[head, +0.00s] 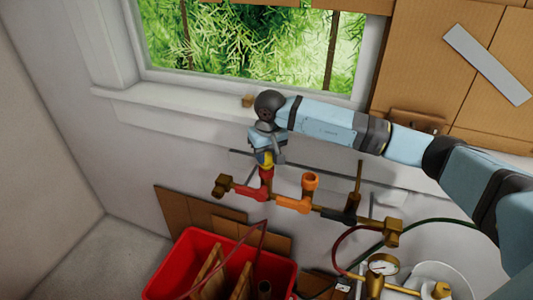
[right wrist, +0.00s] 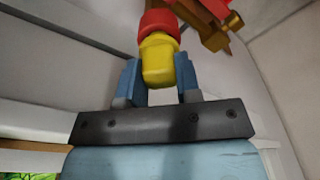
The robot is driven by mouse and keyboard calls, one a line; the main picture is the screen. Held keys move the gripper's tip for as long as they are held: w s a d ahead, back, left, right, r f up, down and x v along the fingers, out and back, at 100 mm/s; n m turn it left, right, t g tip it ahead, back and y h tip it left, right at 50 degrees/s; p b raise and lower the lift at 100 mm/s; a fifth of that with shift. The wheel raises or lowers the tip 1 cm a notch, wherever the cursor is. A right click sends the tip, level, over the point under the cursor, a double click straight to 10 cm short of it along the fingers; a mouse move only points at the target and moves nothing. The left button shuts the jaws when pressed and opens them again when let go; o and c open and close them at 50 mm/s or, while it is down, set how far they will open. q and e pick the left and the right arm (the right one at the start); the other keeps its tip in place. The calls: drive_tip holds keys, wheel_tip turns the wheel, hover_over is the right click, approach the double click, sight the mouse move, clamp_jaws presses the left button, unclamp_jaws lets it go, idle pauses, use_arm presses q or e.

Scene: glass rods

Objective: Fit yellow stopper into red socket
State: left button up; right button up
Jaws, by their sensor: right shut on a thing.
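The yellow stopper (head: 265,160) is between the fingers of my right gripper (head: 266,152), directly above the red socket (head: 266,176) on the pipe assembly. In the right wrist view the yellow stopper (right wrist: 158,62) sits between the blue fingers of my right gripper (right wrist: 158,78). Its far end meets the rim of the red socket (right wrist: 158,22), and the two look lined up and touching. How deep the stopper sits inside the socket is hidden. My left gripper is in neither view.
An orange socket (head: 310,183) and a dark fitting (head: 340,215) stand along the same brass pipe, to the right. A red crate (head: 190,262) with wooden pieces is below. A pressure gauge (head: 382,265) is at lower right. The window sill (head: 190,115) runs behind the gripper.

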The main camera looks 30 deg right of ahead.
sight(268, 156)
drive_tip(key=shift+b, duration=0.6)
idle(0.8)
drive_tip(key=shift+f+b, duration=0.55)
drive_tip(key=shift+f, duration=0.05)
drive_tip(key=o, duration=0.6)
drive_tip(key=shift+s+r+p, duration=0.25)
drive_tip(key=shift+r+p, duration=0.5)
drive_tip(key=shift+r, duration=1.1)
drive_tip(key=shift+s+r+p, duration=0.2)
drive_tip(key=shift+r+p, duration=0.55)
drive_tip(key=shift+r, duration=1.05)
drive_tip(key=shift+s+r+p, duration=0.25)
drive_tip(key=shift+r+p, duration=0.5)
drive_tip(key=shift+r, duration=1.1)
drive_tip(key=shift+a+f, duration=0.1)
